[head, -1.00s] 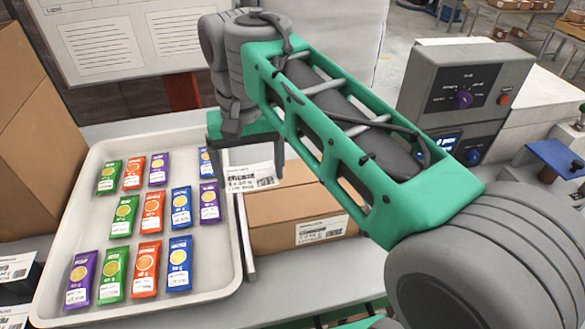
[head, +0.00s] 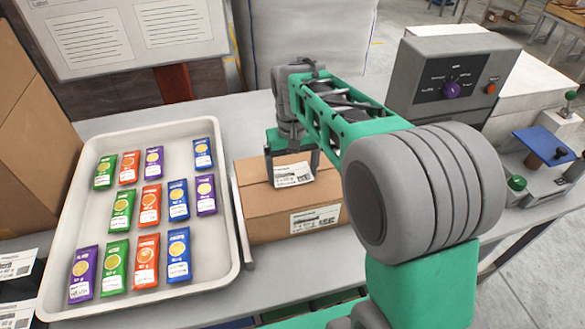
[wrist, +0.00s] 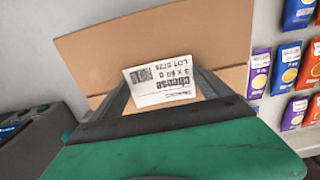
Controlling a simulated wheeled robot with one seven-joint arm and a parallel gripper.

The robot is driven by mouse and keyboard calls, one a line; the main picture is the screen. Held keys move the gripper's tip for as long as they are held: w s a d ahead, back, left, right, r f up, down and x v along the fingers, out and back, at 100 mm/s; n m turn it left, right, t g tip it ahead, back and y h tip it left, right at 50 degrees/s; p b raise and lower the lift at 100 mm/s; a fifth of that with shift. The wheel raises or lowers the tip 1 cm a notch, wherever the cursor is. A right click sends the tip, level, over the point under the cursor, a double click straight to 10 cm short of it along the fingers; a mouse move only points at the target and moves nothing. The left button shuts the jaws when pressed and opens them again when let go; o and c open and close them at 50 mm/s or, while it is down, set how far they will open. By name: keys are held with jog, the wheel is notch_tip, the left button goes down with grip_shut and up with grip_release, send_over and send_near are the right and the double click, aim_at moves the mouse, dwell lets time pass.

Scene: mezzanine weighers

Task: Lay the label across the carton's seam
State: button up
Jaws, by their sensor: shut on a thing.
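My gripper (head: 291,168) is shut on a white printed label (head: 293,176). The label also shows in the wrist view (wrist: 160,82), between the two dark fingers, with black text and a code block. The brown carton (head: 262,226) stands right of the tray in the head view. The label is over the carton's top, near the middle; I cannot tell whether it touches. In the wrist view the carton's top (wrist: 190,35) fills the upper middle.
A white tray (head: 228,262) of colourful packets stands close left of the carton. A grey control box (head: 455,85) with a purple knob is at the right. The carton's front bears another label (head: 315,219). A tall cardboard box (head: 35,130) stands at far left.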

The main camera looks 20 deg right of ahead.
aim_at(294, 179)
jog(key=shift+s+f+b, duration=0.35)
jog(key=shift+f, duration=0.5)
jog(key=o, duration=1.1)
jog(key=shift+f, duration=0.1)
jog(key=shift+c, duration=0.2)
notch_tip(294, 179, up, 13)
jog(key=s+f, duration=0.1)
jog(key=s, duration=0.1)
jog(key=s+f+t, duration=0.1)
jog(key=s+f, duration=0.1)
jog(key=s, duration=0.1)
jog(key=s+f+t, duration=0.1)
jog(key=s, duration=0.2)
jog(key=shift+s+d+f, duration=0.1)
jog(key=shift+d+f, duration=0.05)
jog(key=shift+f, duration=0.25)
jog(key=s+f+t, duration=0.1)
jog(key=s+f, duration=0.3)
jog(key=f, duration=0.1)
jog(key=shift+s+f+t, duration=0.3)
jog(key=shift+s+f, duration=0.05)
jog(key=shift+s, duration=0.05)
